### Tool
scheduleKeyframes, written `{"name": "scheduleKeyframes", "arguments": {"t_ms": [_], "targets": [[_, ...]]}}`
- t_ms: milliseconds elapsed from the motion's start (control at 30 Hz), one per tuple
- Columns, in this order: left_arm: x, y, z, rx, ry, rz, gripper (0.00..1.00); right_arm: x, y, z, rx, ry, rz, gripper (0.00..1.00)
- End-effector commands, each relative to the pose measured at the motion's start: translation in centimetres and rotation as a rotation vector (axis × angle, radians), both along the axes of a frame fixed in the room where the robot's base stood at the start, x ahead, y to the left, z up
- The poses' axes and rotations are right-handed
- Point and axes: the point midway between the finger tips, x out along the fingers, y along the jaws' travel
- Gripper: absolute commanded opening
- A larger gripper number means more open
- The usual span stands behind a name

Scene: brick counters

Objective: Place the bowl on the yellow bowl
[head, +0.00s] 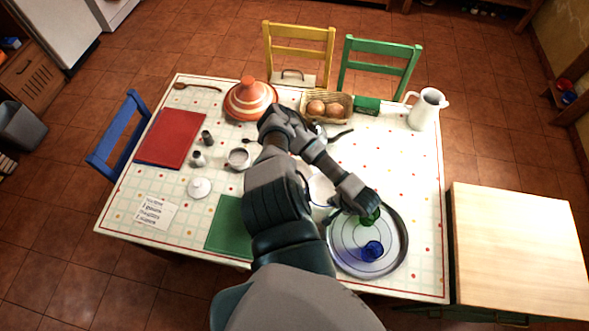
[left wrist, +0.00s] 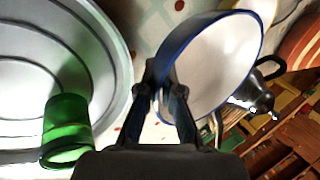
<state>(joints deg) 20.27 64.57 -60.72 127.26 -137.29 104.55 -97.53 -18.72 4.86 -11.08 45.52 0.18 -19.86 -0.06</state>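A white bowl with a blue rim (left wrist: 215,60) shows large in the left wrist view, tilted towards the camera. My left gripper (left wrist: 163,80) has its fingers on either side of the bowl's rim and appears shut on it. In the head view the white bowl (head: 320,188) is partly hidden by my left arm, and my left gripper (head: 334,209) is beside it, near the tray's left edge. A pale yellowish rim (left wrist: 266,10) at the top of the left wrist view may be the yellow bowl; it is mostly hidden. My right gripper is not in view.
A round grey tray (head: 394,262) holds a green glass (head: 369,217) and a blue glass (head: 372,250). A tagine (head: 249,100), an egg basket (head: 340,97), a white jug (head: 428,108) and a small cup (head: 238,158) stand around.

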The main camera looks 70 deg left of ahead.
Motion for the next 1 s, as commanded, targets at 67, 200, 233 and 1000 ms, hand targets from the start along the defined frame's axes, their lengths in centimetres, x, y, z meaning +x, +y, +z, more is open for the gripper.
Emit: {"name": "scheduleKeyframes", "arguments": {"t_ms": [67,200,233,1000], "targets": [[-3.3,-0.2,1.7,0.001,0.008,0.036,0.00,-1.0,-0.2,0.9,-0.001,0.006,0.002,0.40],[-7.2,-0.5,3.7,0.000,0.005,0.092,0.00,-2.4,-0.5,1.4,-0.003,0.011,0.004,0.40],[-7.8,-0.5,4.0,0.001,0.004,0.102,0.00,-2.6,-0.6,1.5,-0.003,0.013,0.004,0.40],[-5.4,12.7,4.4,0.003,0.000,0.142,0.00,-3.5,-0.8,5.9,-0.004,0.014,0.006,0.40]]}}
